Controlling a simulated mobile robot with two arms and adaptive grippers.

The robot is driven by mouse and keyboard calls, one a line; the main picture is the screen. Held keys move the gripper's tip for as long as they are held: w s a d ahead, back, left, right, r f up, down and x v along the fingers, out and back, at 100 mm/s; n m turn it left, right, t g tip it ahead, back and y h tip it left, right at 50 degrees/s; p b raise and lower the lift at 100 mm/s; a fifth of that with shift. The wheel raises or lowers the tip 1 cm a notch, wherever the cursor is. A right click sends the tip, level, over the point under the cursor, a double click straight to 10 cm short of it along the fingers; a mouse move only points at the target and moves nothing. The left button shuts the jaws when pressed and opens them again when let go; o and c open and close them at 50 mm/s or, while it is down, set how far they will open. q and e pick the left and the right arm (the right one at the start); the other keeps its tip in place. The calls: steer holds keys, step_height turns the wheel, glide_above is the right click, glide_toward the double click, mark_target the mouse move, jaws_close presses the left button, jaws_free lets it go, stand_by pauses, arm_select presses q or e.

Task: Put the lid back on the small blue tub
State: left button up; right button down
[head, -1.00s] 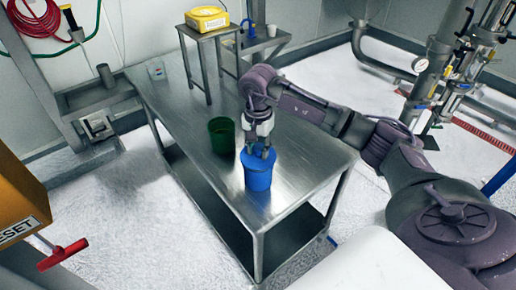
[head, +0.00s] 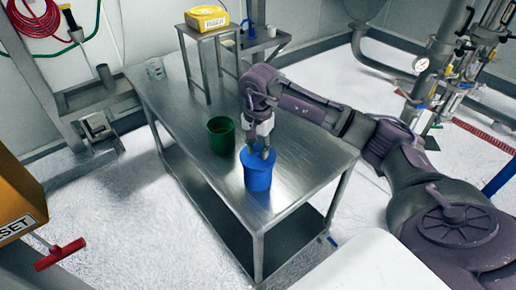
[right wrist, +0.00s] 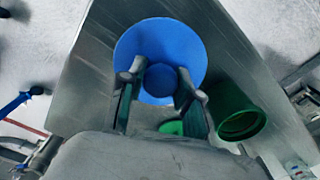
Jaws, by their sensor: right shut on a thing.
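The small blue tub (head: 258,178) stands upright near the front end of the steel table. My right gripper (head: 260,152) is directly above it, pointing down. In the right wrist view my right gripper (right wrist: 158,85) has its two fingers on either side of the round knob of the blue lid (right wrist: 160,38), shut on it. In the head view the lid is at the tub's mouth, partly hidden by the fingers. I cannot tell whether it is fully seated. My left gripper is not in view.
A green cup (head: 221,136) stands just left of the tub; it also shows in the right wrist view (right wrist: 240,120). The steel table (head: 180,105) has clear room behind. A small stand with a yellow box (head: 207,18) is at the back.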

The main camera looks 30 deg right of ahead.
stand_by(0.8)
steer(key=shift+c, duration=1.2)
jaws_free()
steer(key=shift+r, duration=0.1)
steer(key=shift+r+p, duration=1.7)
steer(key=shift+r, duration=1.7)
jaws_close()
